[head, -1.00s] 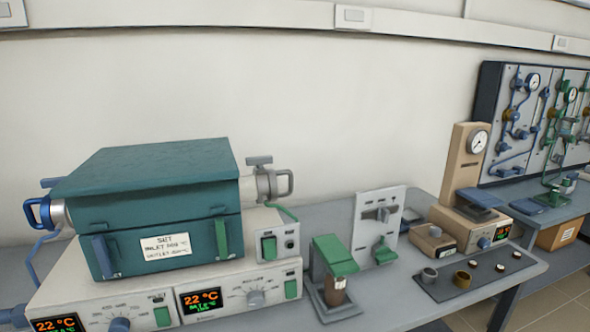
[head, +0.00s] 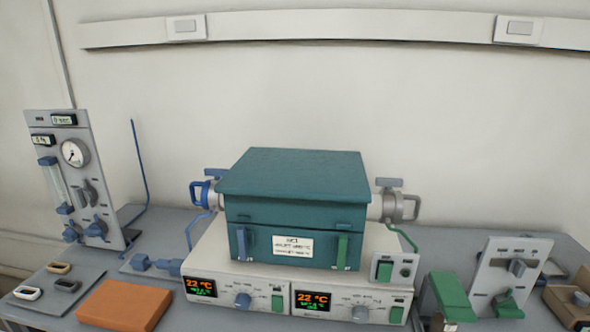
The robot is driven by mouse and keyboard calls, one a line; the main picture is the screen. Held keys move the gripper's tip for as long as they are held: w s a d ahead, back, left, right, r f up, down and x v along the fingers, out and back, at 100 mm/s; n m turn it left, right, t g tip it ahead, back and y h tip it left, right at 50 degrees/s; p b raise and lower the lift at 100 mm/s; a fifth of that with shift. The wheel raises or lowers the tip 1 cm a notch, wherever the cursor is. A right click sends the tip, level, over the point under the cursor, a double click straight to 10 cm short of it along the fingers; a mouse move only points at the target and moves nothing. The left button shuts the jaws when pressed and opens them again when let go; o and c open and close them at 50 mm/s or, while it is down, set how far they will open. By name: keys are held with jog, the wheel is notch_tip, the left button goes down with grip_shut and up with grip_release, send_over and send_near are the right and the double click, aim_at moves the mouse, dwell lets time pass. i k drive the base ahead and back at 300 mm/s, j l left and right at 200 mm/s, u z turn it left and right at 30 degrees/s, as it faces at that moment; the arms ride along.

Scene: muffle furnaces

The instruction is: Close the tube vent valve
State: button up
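A teal tube furnace (head: 295,195) sits on a white control unit (head: 255,275) in the middle of the head view. A blue end fitting with a handle (head: 204,193) is on its left end, and a grey end fitting with a valve-like top (head: 398,203) is on its right end. A green tube (head: 404,238) runs down from the right end. No label shows which of these is the tube vent valve. My gripper is not in view.
A gas panel (head: 75,180) with a dial gauge and flowmeter stands at the left. An orange block (head: 123,305) and a grey mat (head: 45,303) with small boats lie before it. A green-topped device (head: 450,297) stands at the lower right.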

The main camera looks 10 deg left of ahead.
aim_at(83, 197)
jog(key=u, duration=1.4)
jog(key=i+j, duration=0.2)
jog(key=i, duration=0.15)
jog(key=i+j+u, duration=0.1)
jog(key=i+j, duration=0.15)
jog(key=i, duration=0.1)
